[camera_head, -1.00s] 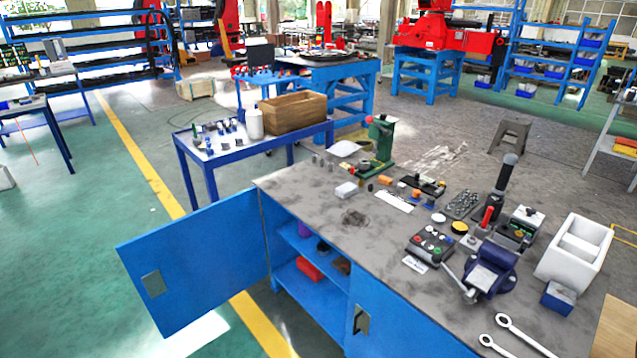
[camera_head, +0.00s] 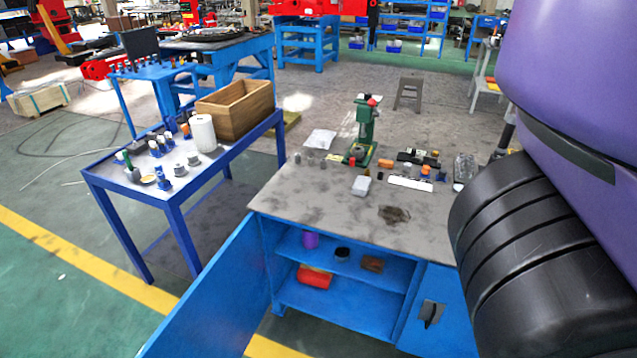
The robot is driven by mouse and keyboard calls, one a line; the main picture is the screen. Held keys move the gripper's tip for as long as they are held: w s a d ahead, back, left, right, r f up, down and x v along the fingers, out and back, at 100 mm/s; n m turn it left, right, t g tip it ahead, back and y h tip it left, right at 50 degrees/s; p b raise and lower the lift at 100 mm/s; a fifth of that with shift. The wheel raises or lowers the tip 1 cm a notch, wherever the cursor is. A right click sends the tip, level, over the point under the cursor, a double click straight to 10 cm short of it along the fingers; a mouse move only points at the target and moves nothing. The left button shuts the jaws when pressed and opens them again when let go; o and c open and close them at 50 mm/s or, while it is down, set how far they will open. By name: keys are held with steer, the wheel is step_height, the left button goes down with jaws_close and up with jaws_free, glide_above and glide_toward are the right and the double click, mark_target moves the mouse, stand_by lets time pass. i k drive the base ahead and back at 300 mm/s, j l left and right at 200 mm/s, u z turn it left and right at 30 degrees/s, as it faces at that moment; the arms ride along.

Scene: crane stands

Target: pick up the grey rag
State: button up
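A dark grey crumpled patch, which looks like the grey rag (camera_head: 394,214), lies flat on the workbench top (camera_head: 330,205), near its front edge above the open cabinet. It is small, and its folds are hard to make out against the stained grey surface. My gripper is not in view. A purple and black part of my arm fills the right side and hides the right part of the bench.
A blue cabinet door (camera_head: 215,290) stands open at the front left. A white block (camera_head: 361,185) and a green press (camera_head: 364,132) stand behind the rag. A blue side table (camera_head: 110,172) carries a wooden box (camera_head: 235,108). The bench top left of the rag is clear.

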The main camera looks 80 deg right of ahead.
mark_target(360, 188)
steer(key=i+j+z, duration=0.1)
steer(key=i+z, duration=0.35)
steer(key=i+j+z, duration=0.25)
steer(key=i+z, duration=0.25)
steer(key=z, duration=0.4)
